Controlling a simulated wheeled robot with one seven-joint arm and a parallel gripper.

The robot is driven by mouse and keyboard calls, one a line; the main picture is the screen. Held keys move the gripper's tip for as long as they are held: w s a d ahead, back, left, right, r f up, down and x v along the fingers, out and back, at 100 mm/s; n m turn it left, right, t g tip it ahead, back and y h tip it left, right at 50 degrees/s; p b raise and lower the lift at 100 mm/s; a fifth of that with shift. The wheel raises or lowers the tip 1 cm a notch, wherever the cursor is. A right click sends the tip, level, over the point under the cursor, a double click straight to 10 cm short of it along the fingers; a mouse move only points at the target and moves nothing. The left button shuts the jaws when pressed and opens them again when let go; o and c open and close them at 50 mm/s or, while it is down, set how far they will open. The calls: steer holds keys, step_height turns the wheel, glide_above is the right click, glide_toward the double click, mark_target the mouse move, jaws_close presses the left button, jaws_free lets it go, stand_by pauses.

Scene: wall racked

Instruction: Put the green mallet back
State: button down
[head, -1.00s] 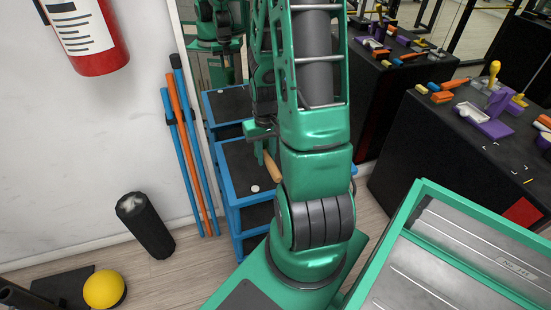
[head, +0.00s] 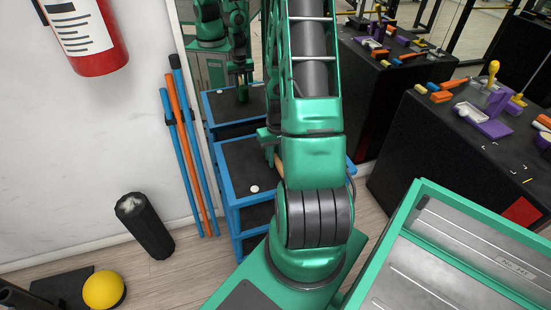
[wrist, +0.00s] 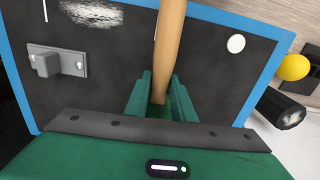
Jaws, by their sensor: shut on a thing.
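My gripper (wrist: 162,95) is shut on the pale wooden handle (wrist: 169,40) of the mallet in the wrist view. The handle runs from between the green fingers up past the top edge. I cannot make out the mallet's head; the green patch between the fingers may be it or part of my gripper. In the head view, my arm hides most of the gripper, and a short piece of the handle (head: 279,162) shows beside the arm, over the trolley. A grey bracket (wrist: 58,62) sits on the dark, blue-edged surface in the wrist view.
A blue-framed trolley (head: 230,205) with a dark top stands by the wall, with a white disc (head: 254,189) on it. A mirror stands behind it. Blue and orange poles (head: 188,150) lean at left. A black cabinet (head: 430,160) holding tools is at right.

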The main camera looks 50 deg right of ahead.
steer(key=c, duration=1.5)
jaws_free()
steer(key=shift+f, duration=0.1)
steer(key=r, duration=1)
steer(key=shift+s+a+r, duration=0.15)
steer(key=shift+s+r, duration=0.05)
steer(key=shift+r, duration=0.15)
steer(key=shift+m, duration=0.3)
steer(key=s+a+r, duration=0.4)
steer(key=a+r, duration=0.1)
steer(key=r, duration=0.1)
steer(key=s+a+r, duration=0.5)
steer(key=r, duration=0.2)
steer(key=s+a+r, duration=0.4)
steer(key=a+r, duration=0.2)
steer(key=shift+s+r, duration=0.25)
steer(key=shift+s, duration=0.1)
